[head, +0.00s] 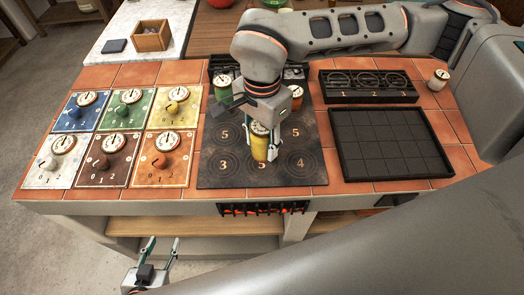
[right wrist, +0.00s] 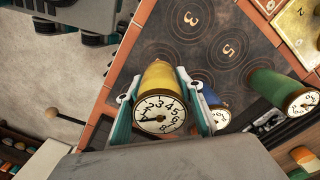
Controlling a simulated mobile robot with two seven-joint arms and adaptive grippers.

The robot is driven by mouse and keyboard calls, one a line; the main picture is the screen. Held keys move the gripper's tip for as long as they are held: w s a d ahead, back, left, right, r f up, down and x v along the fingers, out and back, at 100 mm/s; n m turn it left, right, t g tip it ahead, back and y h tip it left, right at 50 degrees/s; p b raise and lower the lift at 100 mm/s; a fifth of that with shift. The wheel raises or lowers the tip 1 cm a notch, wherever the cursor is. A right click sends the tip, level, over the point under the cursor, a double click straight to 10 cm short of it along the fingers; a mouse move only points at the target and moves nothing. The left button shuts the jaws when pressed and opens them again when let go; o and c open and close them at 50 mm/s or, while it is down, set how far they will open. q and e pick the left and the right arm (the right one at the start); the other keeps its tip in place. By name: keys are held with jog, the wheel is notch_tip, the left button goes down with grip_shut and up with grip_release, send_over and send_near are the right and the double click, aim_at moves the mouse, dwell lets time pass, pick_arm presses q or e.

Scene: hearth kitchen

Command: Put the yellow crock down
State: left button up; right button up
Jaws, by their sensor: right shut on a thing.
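The yellow crock (head: 260,146) is upright, with a numbered dial on its lid. My right gripper (head: 262,152) is shut on it, a finger on each side. It is over the dark hob plate (head: 214,178), near the front middle. I cannot tell whether its base touches the plate. In the right wrist view the yellow crock (right wrist: 158,75) sits between the teal fingers (right wrist: 160,108), its dial facing the camera. My left gripper (head: 161,246) is low in front of the counter, open and empty, its fingers apart.
A blue crock (right wrist: 214,117) shows in the right wrist view. A black gridded tray (head: 390,174) is empty at right; a white crock (head: 439,80) stands behind. Coloured dial panels (head: 129,110) fill the left.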

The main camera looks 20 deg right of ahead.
aim_at(262, 154)
jog(key=shift+f, duration=2.15)
jog(key=shift+f, duration=0.15)
jog(key=o, duration=1.4)
notch_tip(262, 154, up, 12)
jog(key=shift+r, duration=0.15)
